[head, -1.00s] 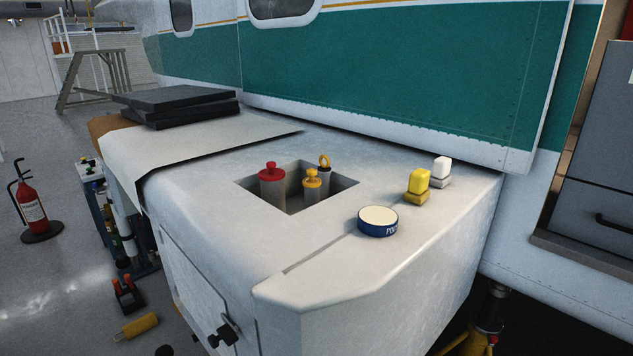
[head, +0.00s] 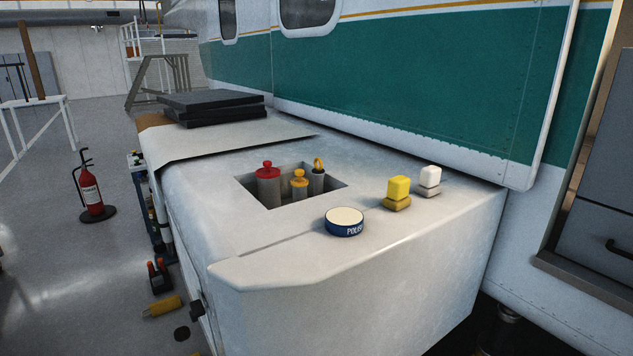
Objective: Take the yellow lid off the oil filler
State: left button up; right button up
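In the head view, a square recess (head: 335,186) is sunk in the top of the pale sponson (head: 215,215). Three fittings stand upright in it. The yellow lid (head: 299,176) sits on a short grey neck at the front middle. A red lid (head: 265,170) caps a wider grey neck to its left. A yellow ring handle (head: 318,164) tops a dark, slim neck at the right rear. Neither of my grippers is in view.
A blue-rimmed round tin (head: 345,222), a yellow block (head: 398,193) and a white block (head: 430,181) stand right of the recess. Black pads (head: 212,108) lie behind on a pale sheet (head: 230,138). The green-and-white fuselage wall bounds the far side. A fire extinguisher (head: 91,190) stands on the floor left.

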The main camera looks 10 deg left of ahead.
aim_at(298, 172)
jog(key=k+l, duration=0.1)
jog(key=l, duration=0.55)
jog(key=k+l+u, duration=0.1)
jog(key=l, duration=0.55)
